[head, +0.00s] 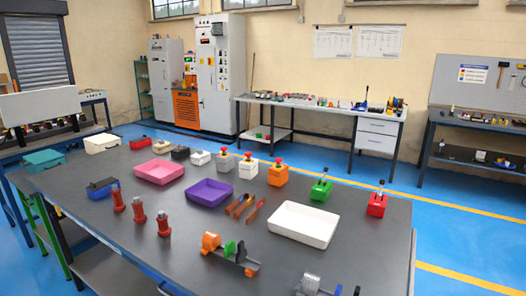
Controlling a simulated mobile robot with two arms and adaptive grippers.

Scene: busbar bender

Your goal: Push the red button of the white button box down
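A white box with a red top piece (248,168) stands on the dark worktable, between a grey box (225,161) and an orange box (278,174) that carry similar red tops. A smaller, lower white box (200,157) stands left of the grey one; its top detail is too small to make out. From this view I cannot tell for sure which of the two white boxes is the button box, or whether a button is pressed. Neither of my grippers is in view.
The worktable (340,180) also holds a pink tray (159,171), a purple tray (209,192), a white tray (303,224), wooden-handled tools (241,206) and red cylindrical pieces (139,211). Green (321,189) and red (377,204) lever boxes stand to the right.

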